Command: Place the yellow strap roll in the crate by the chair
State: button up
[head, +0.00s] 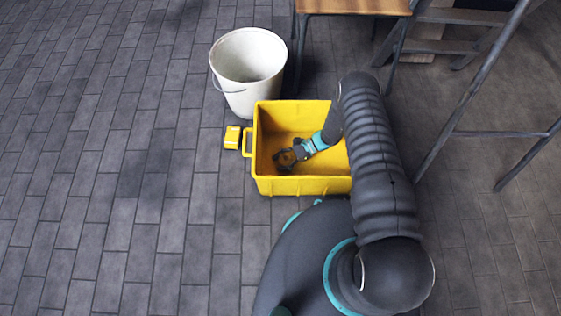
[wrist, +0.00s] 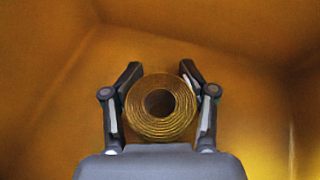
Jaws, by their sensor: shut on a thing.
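The yellow strap roll (wrist: 160,108) is between the two fingers of my gripper (wrist: 160,82) in the wrist view, with its round hole facing the camera. My gripper is shut on it. In the head view my gripper (head: 288,158) is inside the yellow crate (head: 312,186), toward its left side, and the roll is hard to make out there. The crate's inner walls and floor (wrist: 60,125) surround the roll in the wrist view. I cannot tell whether the roll touches the crate floor. The chair (head: 352,6) stands behind the crate, with its wooden seat partly in view.
A white bucket (head: 248,70) stands behind the crate at the left. A small yellow object (head: 233,137) lies by the crate's left handle. A metal-legged stand (head: 470,85) is at the right. The paved floor (head: 110,170) at the left is clear.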

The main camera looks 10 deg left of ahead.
aim_at(288, 157)
jog(key=shift+f, duration=0.15)
jog(key=o, duration=1.3)
jog(key=shift+r, duration=0.2)
jog(key=shift+b+v, duration=0.3)
jog(key=shift+v, duration=3.5)
